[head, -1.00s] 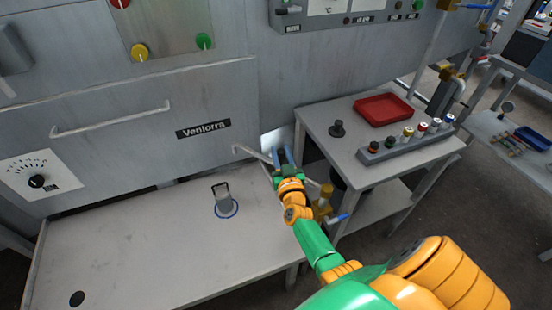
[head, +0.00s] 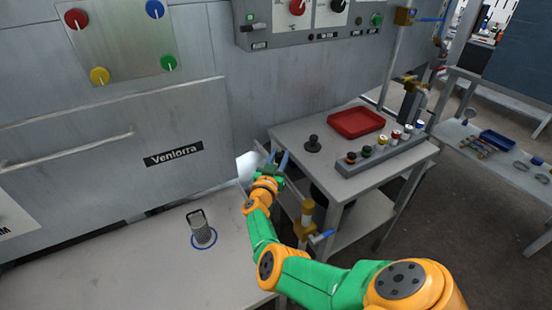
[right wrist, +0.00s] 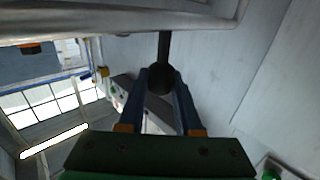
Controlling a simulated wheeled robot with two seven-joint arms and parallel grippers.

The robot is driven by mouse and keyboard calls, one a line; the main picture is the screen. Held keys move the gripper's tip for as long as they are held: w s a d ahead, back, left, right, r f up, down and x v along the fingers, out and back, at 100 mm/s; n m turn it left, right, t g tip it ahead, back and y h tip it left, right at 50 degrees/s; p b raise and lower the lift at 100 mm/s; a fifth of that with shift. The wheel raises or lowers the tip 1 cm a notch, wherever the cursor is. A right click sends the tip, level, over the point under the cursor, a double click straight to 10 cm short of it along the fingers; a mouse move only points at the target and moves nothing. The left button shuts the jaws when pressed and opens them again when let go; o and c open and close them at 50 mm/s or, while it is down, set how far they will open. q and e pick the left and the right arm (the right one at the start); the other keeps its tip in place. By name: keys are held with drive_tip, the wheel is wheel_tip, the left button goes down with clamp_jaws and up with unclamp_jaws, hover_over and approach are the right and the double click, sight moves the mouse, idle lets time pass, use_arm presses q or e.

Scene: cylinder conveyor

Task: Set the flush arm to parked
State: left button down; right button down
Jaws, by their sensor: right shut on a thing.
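My right gripper (head: 277,158) is by the grey machine front, beside the near left corner of the side table. In the right wrist view its two blue fingers (right wrist: 161,85) are shut on a dark ball knob (right wrist: 160,80) at the end of a dark rod. I take this knob and rod to be the flush arm. The rod runs up from the knob toward a pale bar or edge at the top of that view. In the head view the knob and rod cannot be made out at the gripper. My left gripper is not in view.
The side table (head: 300,135) holds a red tray (head: 356,122), a black knobbed piece (head: 313,144) and a row of coloured knobs (head: 380,150). A yellow valve with a blue handle (head: 308,222) stands near my right arm.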

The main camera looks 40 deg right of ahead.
drive_tip(key=shift+d+r, duration=0.1)
drive_tip(key=shift+r, duration=0.1)
drive_tip(key=c, duration=0.8)
unclamp_jaws()
drive_tip(key=shift+o, duration=1.1)
drive_tip(key=shift+d+f, duration=0.2)
drive_tip(key=a+p, duration=0.1)
drive_tip(key=s+a+p, duration=0.1)
drive_tip(key=p, duration=0.1)
drive_tip(key=shift+s+a+r, duration=0.1)
drive_tip(key=shift+a+r, duration=0.15)
drive_tip(key=shift+r, duration=0.15)
drive_tip(key=v, duration=0.2)
drive_tip(key=p+v, duration=0.1)
drive_tip(key=v, duration=0.1)
drive_tip(key=shift+s+f+p, duration=0.1)
drive_tip(key=shift+f+p, duration=0.1)
drive_tip(key=shift+p, duration=0.1)
drive_tip(key=shift+s+a+f, duration=0.1)
drive_tip(key=shift+a, duration=0.1)
drive_tip(key=shift+f, duration=0.1)
